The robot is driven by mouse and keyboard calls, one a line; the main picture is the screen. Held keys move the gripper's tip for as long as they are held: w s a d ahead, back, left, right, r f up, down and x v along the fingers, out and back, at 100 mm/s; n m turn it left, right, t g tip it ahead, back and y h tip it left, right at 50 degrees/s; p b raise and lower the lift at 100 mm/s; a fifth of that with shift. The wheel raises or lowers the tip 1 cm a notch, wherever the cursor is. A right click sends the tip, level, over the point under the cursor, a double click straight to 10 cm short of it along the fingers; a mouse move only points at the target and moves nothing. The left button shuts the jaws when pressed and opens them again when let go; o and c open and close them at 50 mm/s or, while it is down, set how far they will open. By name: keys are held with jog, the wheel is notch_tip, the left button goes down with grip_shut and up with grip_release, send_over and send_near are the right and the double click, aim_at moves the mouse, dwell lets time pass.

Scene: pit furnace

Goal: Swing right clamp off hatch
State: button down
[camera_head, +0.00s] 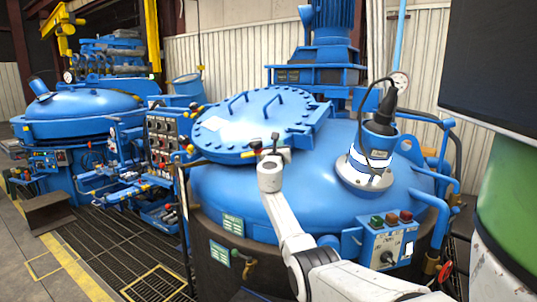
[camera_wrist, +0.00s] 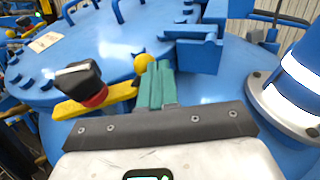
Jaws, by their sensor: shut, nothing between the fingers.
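The hatch (camera_head: 240,120) is a round blue lid with handles, on the large blue furnace vessel. It fills the upper left of the wrist view (camera_wrist: 120,35). The right clamp shows in the wrist view as a yellow bar (camera_wrist: 125,92) at the hatch rim, with a black knob (camera_wrist: 78,78) on a red collar and a yellow ball (camera_wrist: 143,63) at its right end. My gripper (camera_wrist: 158,75) has its green fingers shut and empty, just right of the ball. I cannot tell whether they touch it. In the head view my gripper (camera_head: 270,150) is at the hatch's front right edge and partly hides the clamp.
A blue bracket (camera_wrist: 198,50) stands close right of my fingers. A blue and white cylinder (camera_head: 370,160) with a black cable rises from the vessel at the right. A button box (camera_head: 388,240) is on the vessel's front. A control panel (camera_head: 162,140) stands left.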

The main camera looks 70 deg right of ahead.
jog(key=shift+d+r, duration=0.25)
jog(key=shift+d, duration=0.2)
jog(key=shift+r, duration=0.2)
dwell(0.3)
